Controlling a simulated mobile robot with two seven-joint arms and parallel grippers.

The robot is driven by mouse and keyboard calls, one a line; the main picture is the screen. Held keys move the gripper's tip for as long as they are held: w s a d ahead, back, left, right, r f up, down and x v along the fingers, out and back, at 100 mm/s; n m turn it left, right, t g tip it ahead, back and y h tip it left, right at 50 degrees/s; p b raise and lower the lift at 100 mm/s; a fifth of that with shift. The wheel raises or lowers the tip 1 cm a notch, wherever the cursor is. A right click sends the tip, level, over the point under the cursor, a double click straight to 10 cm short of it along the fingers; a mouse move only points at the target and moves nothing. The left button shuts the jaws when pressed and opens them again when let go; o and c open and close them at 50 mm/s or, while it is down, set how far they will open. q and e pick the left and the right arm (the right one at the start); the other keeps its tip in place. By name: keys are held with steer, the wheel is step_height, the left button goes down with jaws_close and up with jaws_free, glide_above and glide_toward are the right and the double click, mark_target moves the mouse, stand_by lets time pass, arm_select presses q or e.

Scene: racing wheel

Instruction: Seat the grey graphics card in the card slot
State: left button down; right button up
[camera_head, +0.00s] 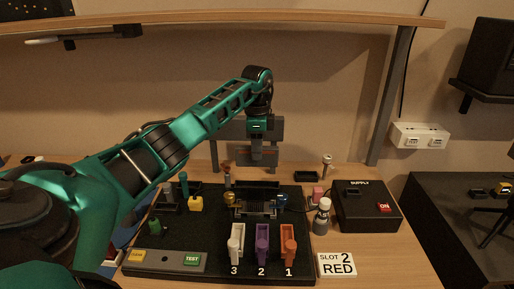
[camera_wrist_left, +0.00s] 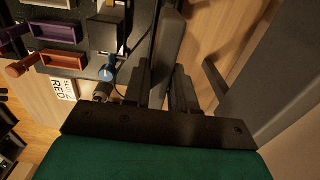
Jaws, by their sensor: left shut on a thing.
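My left gripper (camera_head: 257,158) hangs pointing down above the back of the black board (camera_head: 205,240). In the left wrist view, my left gripper (camera_wrist_left: 160,92) is shut on a dark grey slab, the grey graphics card (camera_wrist_left: 168,45), seen edge-on between the fingers. The card is clear of the board. A dark assembly with metal parts (camera_head: 257,205) stands at the board's middle rear, below and in front of the gripper. The card slot itself cannot be singled out there. My right gripper is not in view.
White, purple (camera_head: 262,244) and orange (camera_head: 289,246) holders marked 3, 2, 1 stand at the board's front. A sign (camera_head: 337,264) reads "SLOT 2 RED". A bottle (camera_head: 322,217) and the black supply box (camera_head: 367,208) stand right. A shelf (camera_head: 330,17) runs overhead.

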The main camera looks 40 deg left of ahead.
mark_target(257, 165)
arm_select(q)
steer(key=shift+f+b, duration=1.15)
steer(key=shift+f, duration=1.75)
steer(key=shift+p, duration=0.5)
steer(key=shift+p, duration=0.3)
steer(key=shift+p, duration=0.35)
steer(key=shift+f+b, duration=0.55)
steer(key=shift+f, duration=0.95)
steer(key=c, duration=0.8)
jaws_free()
steer(key=shift+c, duration=0.2)
steer(key=shift+r, duration=0.1)
